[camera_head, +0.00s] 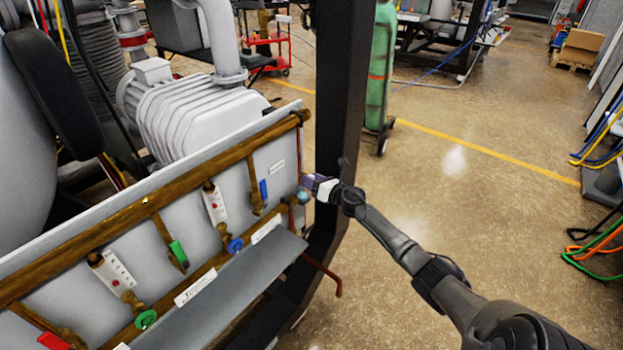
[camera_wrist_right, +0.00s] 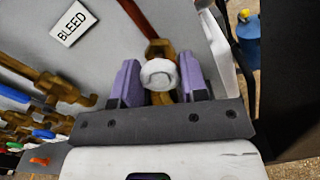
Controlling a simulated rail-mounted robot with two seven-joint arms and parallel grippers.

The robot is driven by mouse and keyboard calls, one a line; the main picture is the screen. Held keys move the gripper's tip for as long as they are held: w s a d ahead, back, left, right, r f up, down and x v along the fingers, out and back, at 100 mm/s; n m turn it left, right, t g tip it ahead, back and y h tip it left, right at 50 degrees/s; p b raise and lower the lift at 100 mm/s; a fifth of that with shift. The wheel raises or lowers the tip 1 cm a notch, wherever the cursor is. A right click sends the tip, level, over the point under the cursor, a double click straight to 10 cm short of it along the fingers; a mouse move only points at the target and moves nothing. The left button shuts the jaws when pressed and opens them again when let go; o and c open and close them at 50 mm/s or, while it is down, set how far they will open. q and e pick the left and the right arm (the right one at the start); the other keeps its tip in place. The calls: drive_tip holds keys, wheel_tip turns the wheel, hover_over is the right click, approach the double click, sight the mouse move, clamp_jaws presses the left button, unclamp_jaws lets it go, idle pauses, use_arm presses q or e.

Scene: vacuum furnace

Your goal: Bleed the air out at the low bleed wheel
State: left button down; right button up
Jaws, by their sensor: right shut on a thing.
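The bleed wheel is a small pale round knob (camera_wrist_right: 159,74) on a brass fitting in the right wrist view. It sits between the two purple fingers of my right gripper (camera_wrist_right: 160,82), which is shut on it. In the head view my right gripper (camera_head: 309,184) reaches the right end of the panel's brass pipework, and the pale wheel (camera_head: 303,197) shows just below its fingertips. A white BLEED label (camera_wrist_right: 74,22) is on the panel to the upper left in the wrist view. My left gripper is not in view.
The grey panel (camera_head: 272,140) carries brass pipes with a green wheel (camera_head: 146,319), a blue wheel (camera_head: 235,245) and lever handles. A grey shelf (camera_head: 225,300) juts out below. A black post (camera_head: 340,90) stands close behind my right gripper. Open floor lies to the right.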

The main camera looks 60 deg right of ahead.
drive_tip(key=m+p, duration=0.1)
drive_tip(key=m, duration=0.2)
drive_tip(key=shift+r+m+p, duration=0.1)
drive_tip(key=shift+m+p, duration=0.2)
drive_tip(key=shift+m, duration=0.1)
drive_tip(key=m+p, duration=0.1)
drive_tip(key=m, duration=0.2)
drive_tip(key=shift+m+p, duration=0.3)
drive_tip(key=m+p, duration=0.2)
drive_tip(key=m, duration=0.3)
drive_tip(key=shift+m+p, duration=0.55)
drive_tip(key=shift+m, duration=0.85)
drive_tip(key=o, duration=0.9)
drive_tip(key=shift+o, duration=0.2)
